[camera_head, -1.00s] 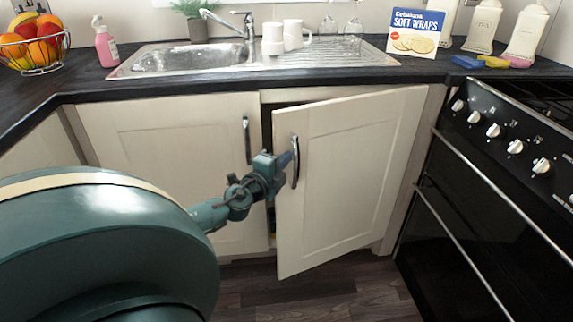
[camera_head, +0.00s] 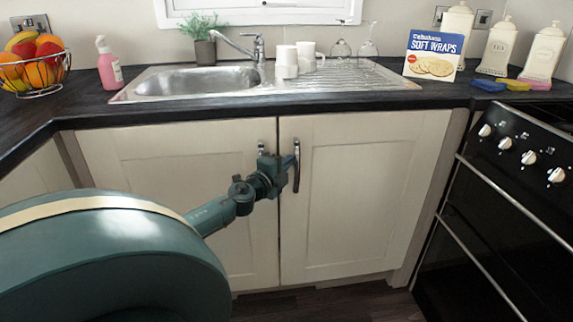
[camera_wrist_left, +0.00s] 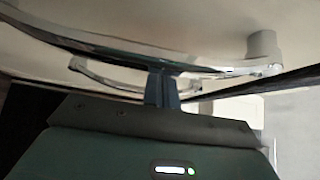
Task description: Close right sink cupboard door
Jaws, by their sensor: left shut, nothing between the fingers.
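The right sink cupboard door (camera_head: 360,205) is cream with a chrome handle (camera_head: 297,166) along its left edge. It looks flush with the front, with only a thin dark line between it and the left door (camera_head: 180,190). My left gripper (camera_head: 284,168) is at the right door's handle. In the left wrist view its shut fingers (camera_wrist_left: 163,88) reach up to the curved chrome handle (camera_wrist_left: 200,68), with nothing seen between them. Whether they touch the handle or the door is hard to tell. The left door's handle is partly hidden behind my gripper. My right gripper is not in view.
The black worktop (camera_head: 330,103) runs above the doors, with the steel sink (camera_head: 200,82), cups, a wraps box (camera_head: 435,54) and jars on it. A black oven (camera_head: 490,230) stands close on the right. Dark floor (camera_head: 330,303) shows below.

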